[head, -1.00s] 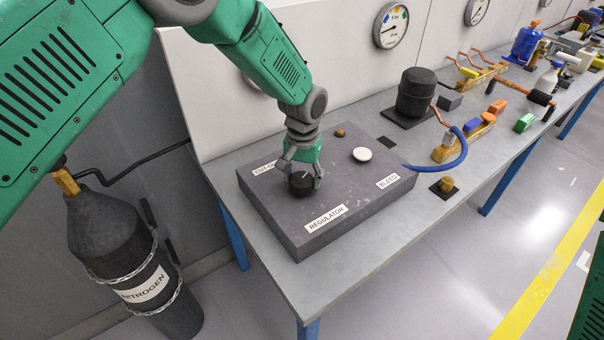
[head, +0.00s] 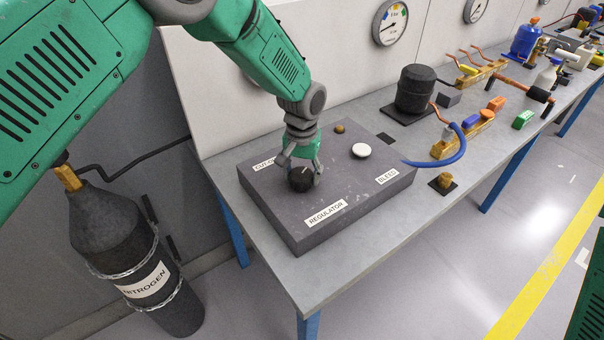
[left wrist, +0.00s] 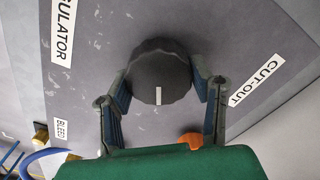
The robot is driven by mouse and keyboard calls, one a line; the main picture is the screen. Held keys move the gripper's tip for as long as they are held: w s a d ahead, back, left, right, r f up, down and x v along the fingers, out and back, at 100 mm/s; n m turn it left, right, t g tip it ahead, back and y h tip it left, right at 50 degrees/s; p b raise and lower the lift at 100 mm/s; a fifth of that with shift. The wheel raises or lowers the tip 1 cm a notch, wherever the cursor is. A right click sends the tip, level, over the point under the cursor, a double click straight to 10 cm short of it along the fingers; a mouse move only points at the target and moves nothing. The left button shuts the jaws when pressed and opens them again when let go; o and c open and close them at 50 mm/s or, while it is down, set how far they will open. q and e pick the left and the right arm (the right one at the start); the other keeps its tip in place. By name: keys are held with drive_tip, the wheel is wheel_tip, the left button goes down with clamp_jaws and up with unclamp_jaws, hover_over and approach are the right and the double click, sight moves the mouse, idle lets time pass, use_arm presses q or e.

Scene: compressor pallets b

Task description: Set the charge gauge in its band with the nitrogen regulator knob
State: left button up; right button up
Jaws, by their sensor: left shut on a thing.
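The regulator knob (head: 300,179) is a black round knob on the grey panel box (head: 350,215), behind the REGULATOR label (head: 325,212). My left gripper (head: 299,177) reaches down from above, its fingers closed on the knob's sides. In the left wrist view the knob (left wrist: 159,72) sits between the two fingers, and a white mark on it points toward the palm. A round gauge (head: 390,23) on the back wall has coloured bands and a needle; its needle appears to point to the lower left, outside the colours. My right gripper is not in view.
A black compressor (head: 415,89) and blue hose (head: 440,158) are to the right. The nitrogen cylinder (head: 115,240) stands at left by the bench.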

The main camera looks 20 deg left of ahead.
sight(303, 171)
use_arm(q)
drive_tip(key=shift+w+r, duration=0.1)
drive_tip(key=o, duration=1.2)
drive_tip(key=shift+c, duration=0.2)
wheel_tip(303, 171, up, 12)
drive_tip(key=shift+w, duration=0.15)
drive_tip(key=shift+d, duration=0.1)
